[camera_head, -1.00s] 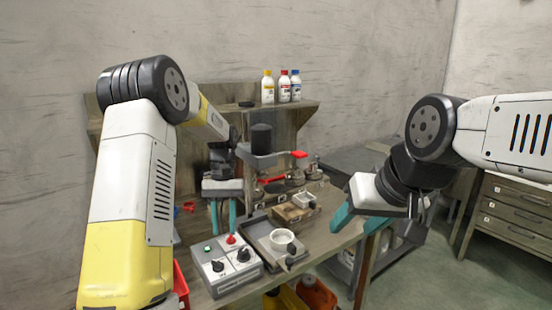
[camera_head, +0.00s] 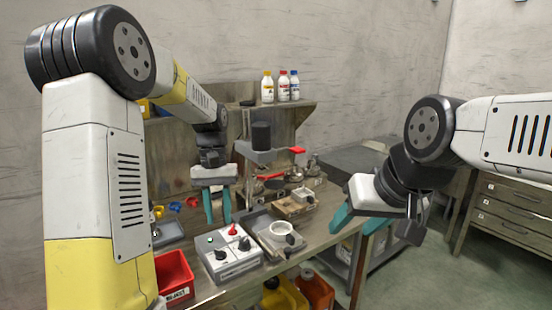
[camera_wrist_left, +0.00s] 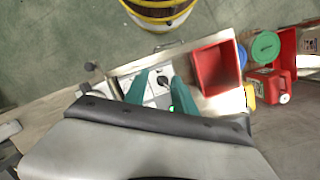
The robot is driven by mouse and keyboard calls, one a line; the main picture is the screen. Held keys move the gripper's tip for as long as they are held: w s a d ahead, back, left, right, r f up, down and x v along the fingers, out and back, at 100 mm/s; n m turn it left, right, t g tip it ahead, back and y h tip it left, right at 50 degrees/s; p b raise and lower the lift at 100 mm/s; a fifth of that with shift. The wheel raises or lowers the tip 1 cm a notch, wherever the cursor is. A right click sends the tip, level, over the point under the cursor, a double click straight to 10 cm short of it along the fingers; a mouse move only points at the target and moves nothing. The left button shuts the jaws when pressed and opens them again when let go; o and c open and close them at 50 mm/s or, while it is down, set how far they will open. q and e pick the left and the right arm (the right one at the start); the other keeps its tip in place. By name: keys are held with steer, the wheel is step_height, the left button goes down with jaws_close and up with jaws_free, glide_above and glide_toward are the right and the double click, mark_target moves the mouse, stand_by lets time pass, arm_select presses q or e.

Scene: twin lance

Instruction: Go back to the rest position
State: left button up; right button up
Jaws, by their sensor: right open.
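My left gripper (camera_head: 218,211) hangs with its teal fingers down, above the bench near the control box (camera_head: 230,256). Its fingers are apart with nothing held between them. In the left wrist view the two teal fingers (camera_wrist_left: 160,95) also stand apart, with the control box (camera_wrist_left: 152,88) beyond them. My right gripper (camera_head: 356,225) is at the right end of the bench, tilted down to the left. Its teal fingers are apart, and I see nothing between them. The right wrist view is not shown.
A red bin (camera_head: 174,276) stands at the bench's left front. A machine with a dark cylinder (camera_head: 261,136) stands behind. Bottles (camera_head: 282,87) stand on the shelf. Yellow and orange containers (camera_head: 315,289) are below the bench.

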arm_select(q)
steer(key=s+r+t, duration=0.3)
steer(key=s, duration=0.3)
steer(key=s+r+t+h, duration=0.1)
steer(key=s+r+t, duration=0.1)
steer(key=s, duration=0.4)
steer(key=s+r+m+t, duration=0.1)
steer(key=s+r+t, duration=0.2)
steer(key=s, duration=0.3)
steer(key=shift+s+d+r+t+h, duration=0.2)
steer(key=shift+d+r+t+h, duration=0.15)
steer(key=shift+r, duration=0.4)
